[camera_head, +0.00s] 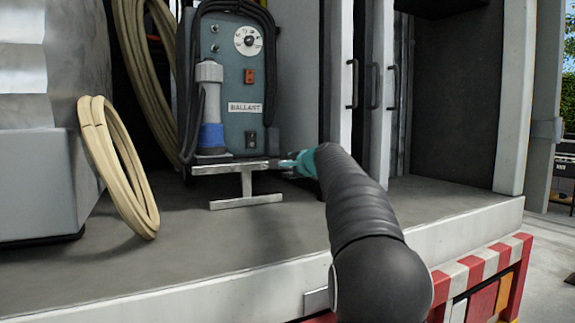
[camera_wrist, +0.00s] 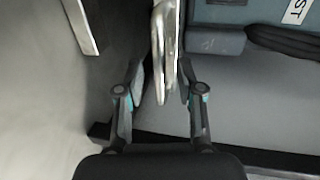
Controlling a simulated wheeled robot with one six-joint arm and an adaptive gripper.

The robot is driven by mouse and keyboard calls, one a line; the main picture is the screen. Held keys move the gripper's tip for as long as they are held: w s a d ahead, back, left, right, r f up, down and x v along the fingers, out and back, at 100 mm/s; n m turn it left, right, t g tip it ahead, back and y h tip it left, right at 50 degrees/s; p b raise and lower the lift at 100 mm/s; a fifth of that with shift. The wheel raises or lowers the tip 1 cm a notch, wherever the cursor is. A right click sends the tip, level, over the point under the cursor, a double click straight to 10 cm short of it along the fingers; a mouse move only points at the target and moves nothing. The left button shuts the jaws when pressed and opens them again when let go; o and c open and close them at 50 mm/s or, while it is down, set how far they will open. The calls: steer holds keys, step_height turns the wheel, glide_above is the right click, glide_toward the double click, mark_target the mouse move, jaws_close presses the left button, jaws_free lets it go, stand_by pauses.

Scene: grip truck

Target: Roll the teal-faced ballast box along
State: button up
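The teal-faced ballast box (camera_head: 231,75) stands upright on the truck bed in the head view, with a dial, a red switch and a BALLAST label. A silver metal bar (camera_head: 232,168) juts out low at its front, above a T-shaped foot. My gripper (camera_head: 296,164) is at the right end of this bar. In the wrist view, my gripper's fingers (camera_wrist: 162,82) are spread on either side of the silver bar (camera_wrist: 166,45), with narrow gaps showing. Part of the teal face (camera_wrist: 235,12) shows at the top right there.
A coiled tan hose (camera_head: 118,165) leans at the left beside a grey metal block (camera_head: 40,185). A grey cylinder with a blue band (camera_head: 210,105) stands at the box's front left. Locker doors with handles (camera_head: 375,85) are at the right. The truck bed (camera_head: 200,245) is clear in front.

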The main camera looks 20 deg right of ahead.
steer(key=shift+w+f, duration=0.1)
steer(key=shift+w, duration=0.5)
